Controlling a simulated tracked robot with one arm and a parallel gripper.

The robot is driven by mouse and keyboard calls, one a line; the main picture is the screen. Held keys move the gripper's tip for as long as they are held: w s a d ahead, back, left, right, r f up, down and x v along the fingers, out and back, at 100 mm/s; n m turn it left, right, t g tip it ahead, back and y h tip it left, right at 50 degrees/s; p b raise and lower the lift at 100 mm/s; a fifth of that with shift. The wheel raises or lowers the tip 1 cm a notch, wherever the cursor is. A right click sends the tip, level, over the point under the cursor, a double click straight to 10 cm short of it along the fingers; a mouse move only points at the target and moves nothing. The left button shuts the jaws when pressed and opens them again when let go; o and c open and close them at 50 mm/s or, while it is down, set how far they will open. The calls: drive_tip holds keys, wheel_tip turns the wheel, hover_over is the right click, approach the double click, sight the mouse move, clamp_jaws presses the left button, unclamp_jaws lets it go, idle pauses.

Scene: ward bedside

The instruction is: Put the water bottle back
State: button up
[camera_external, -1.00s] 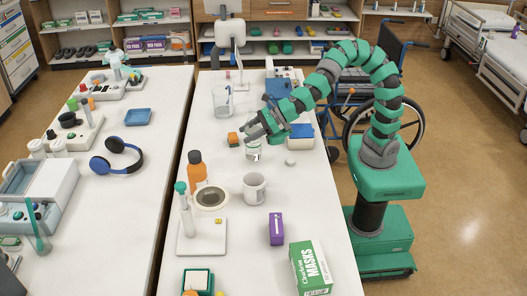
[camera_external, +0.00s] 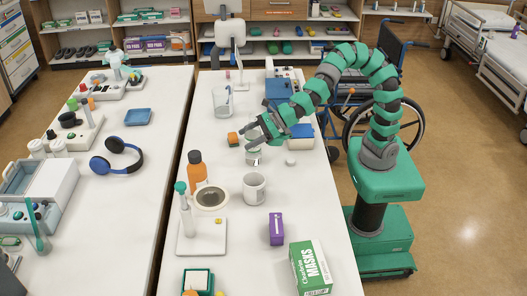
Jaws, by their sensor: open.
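An orange bottle (camera_external: 196,169) stands upright on the central white table, left of a white mug (camera_external: 254,188). I cannot tell for sure whether it is the water bottle. A small clear jar or bottle with a white label (camera_external: 254,157) stands upright farther back on the same table. My gripper (camera_external: 255,143) is open, right at the top of this small labelled container, with its fingers partly hiding the upper part. I cannot tell whether they touch it. The orange bottle is apart from my gripper, to the front left.
A round dish (camera_external: 211,197) stands between the orange bottle and the mug. A purple box (camera_external: 276,229) and a masks box (camera_external: 311,267) stand in front.

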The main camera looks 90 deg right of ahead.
drive_tip(key=p+v, duration=0.2)
drive_tip(key=v, duration=1)
drive_tip(key=shift+d, duration=0.1)
drive_tip(key=w+d+r+n+t+y, duration=0.1)
drive_tip(key=w+d+r+n+t, duration=0.15)
drive_tip(key=r+n, duration=0.45)
drive_tip(key=w+d+r+n+t, duration=0.1)
drive_tip(key=d+r+n, duration=0.25)
drive_tip(key=r, duration=0.55)
drive_tip(key=w+d+r+n+t+y, duration=0.1)
drive_tip(key=d+r+n, duration=0.1)
drive_tip(key=r+n, duration=0.45)
drive_tip(key=s+d+r+n+h, duration=0.2)
drive_tip(key=s+r+n, duration=0.1)
drive_tip(key=r+n, duration=0.3)
drive_tip(key=s+d+r+n+g+h, duration=0.1)
drive_tip(key=s+r+n, duration=0.3)
drive_tip(key=n, duration=0.6)
drive_tip(key=shift+d+r+h, duration=0.9)
drive_tip(key=shift+r, duration=0.05)
drive_tip(key=shift+g, duration=0.25)
